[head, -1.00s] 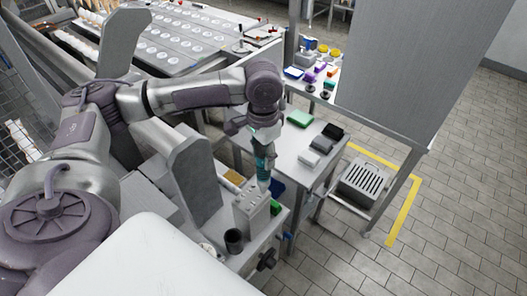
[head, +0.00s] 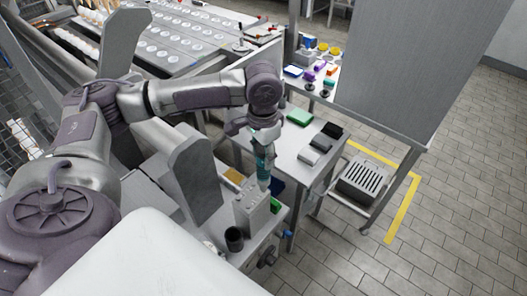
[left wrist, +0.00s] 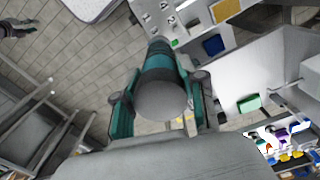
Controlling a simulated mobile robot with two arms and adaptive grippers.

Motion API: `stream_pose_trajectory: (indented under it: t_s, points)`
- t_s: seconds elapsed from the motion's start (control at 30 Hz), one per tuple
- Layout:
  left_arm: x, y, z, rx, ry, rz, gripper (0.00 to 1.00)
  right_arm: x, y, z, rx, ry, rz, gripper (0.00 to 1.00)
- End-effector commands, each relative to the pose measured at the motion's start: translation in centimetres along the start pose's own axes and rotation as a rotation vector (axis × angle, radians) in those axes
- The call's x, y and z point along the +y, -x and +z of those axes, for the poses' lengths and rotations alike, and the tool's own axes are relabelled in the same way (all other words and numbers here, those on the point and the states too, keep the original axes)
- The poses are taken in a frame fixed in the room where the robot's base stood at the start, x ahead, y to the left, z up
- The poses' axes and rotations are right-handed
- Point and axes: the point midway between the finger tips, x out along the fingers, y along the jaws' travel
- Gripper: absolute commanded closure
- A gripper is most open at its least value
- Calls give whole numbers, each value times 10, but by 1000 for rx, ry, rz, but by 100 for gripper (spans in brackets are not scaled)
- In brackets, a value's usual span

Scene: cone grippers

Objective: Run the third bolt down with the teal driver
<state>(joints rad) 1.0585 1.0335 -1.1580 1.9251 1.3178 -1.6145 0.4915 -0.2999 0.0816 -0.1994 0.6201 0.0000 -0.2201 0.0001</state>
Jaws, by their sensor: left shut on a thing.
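The teal driver (head: 264,168) stands nearly upright with its lower end at the top of the grey block (head: 251,212). My left gripper (head: 262,140) is shut on the driver's upper part. In the left wrist view the driver (left wrist: 160,65) points away between the two fingers of my left gripper (left wrist: 163,108), its rounded grey end towards the camera. The block's marked top (left wrist: 160,12) shows at the upper edge there. The bolts are too small to tell apart, and the driver's tip is hard to make out.
A black cup (head: 234,239) stands beside the block on the bench. A side table (head: 290,160) behind holds a green box (head: 299,117) and grey and black boxes. A slotted grey crate (head: 364,180) is at the right. A tall grey panel (head: 415,65) rises behind.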

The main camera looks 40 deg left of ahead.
Motion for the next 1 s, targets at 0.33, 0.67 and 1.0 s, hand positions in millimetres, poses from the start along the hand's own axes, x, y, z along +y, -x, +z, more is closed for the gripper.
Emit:
stream_pose_trajectory:
  t_s: [0.33,0.67,1.0]
  points:
    - [0,1,0,2,0,0,100,0,6,-1,0,0,0,60]
    - [0,0,0,2,0,0,100,0,6,-1,0,0,0,60]
    - [0,-5,0,2,0,0,100,-2,7,-1,1,0,-2,60]
